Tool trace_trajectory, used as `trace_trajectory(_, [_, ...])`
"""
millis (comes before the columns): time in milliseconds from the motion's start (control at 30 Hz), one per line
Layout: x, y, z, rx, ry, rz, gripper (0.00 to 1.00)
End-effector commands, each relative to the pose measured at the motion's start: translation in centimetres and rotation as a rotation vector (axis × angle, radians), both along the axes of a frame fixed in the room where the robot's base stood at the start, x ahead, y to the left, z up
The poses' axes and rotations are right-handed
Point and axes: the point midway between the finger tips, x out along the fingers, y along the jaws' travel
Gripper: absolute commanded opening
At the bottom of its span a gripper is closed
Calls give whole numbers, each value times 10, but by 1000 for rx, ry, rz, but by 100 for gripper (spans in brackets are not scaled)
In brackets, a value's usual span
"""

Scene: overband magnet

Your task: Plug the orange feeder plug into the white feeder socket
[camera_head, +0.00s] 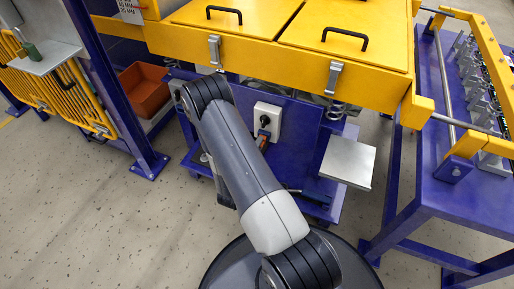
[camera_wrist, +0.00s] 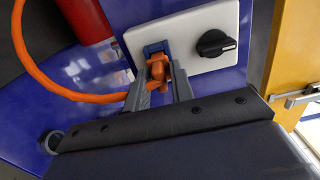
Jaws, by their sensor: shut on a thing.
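The orange feeder plug (camera_wrist: 158,68) is between the fingers of my gripper (camera_wrist: 160,84) in the wrist view, and the gripper is shut on it. Its orange cable (camera_wrist: 62,88) loops out to the left. The white feeder socket (camera_wrist: 192,28) is a white plate with a blue socket part (camera_wrist: 155,47) and a black rotary knob (camera_wrist: 215,43). The plug is right at the blue part; I cannot tell how far in it is. In the head view the white socket plate (camera_head: 273,112) shows beside my arm, with a bit of the orange plug (camera_head: 262,141) below the knob.
A yellow hopper cover (camera_head: 270,50) with black handles overhangs the socket panel. A metal plate (camera_head: 348,162) juts out to the right. A blue table (camera_head: 470,195) stands further right. An orange bin (camera_head: 145,90) and a blue post (camera_head: 108,85) are at the left. The floor in front is clear.

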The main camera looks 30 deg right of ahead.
Motion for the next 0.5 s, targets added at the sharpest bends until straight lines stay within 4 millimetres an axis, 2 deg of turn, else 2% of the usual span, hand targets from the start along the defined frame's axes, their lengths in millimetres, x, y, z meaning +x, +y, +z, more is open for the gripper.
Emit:
trace_trajectory(333, [6,-7,0,-2,-1,-1,0])
trace_trajectory(367, [6,-7,0,-2,-1,0,24])
trace_trajectory(500, [6,-7,0,-1,-1,0,35])
